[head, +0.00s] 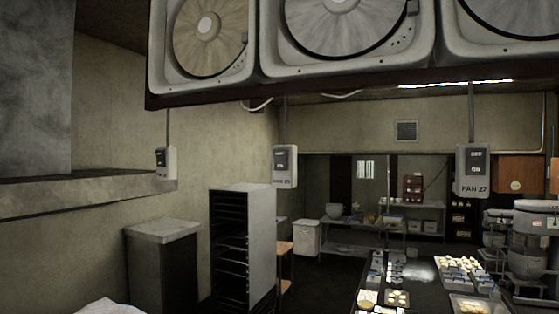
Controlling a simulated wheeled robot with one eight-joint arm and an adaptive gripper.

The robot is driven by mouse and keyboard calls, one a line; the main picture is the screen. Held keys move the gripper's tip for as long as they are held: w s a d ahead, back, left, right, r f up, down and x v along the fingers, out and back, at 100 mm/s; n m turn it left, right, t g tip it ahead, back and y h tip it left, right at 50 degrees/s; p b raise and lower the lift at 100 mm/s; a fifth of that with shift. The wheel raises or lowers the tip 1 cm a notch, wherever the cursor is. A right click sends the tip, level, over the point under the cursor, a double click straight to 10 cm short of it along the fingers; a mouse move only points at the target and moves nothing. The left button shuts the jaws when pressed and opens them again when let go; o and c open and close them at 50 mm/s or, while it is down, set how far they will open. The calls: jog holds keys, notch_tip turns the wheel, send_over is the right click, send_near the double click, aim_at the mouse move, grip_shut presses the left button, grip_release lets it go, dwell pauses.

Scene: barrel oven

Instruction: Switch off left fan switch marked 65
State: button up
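Three grey fan switch boxes hang on thin conduits below the fans. The left switch box (166,163) is seen at an angle and its label is not readable. The middle switch box (285,167) has a dark switch panel and a small label under it, too blurred to read surely. The right switch box (473,171) is nearest and reads "FAN 27". Switch positions are too small to tell. My gripper is not in view.
Large round fans (345,25) in a housing span the top. A tall dark rack (243,245) and a grey-topped cabinet (163,265) stand at the left. A long dark table (375,290) with trays of food is at the lower right. A pale object (110,307) shows at the bottom left.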

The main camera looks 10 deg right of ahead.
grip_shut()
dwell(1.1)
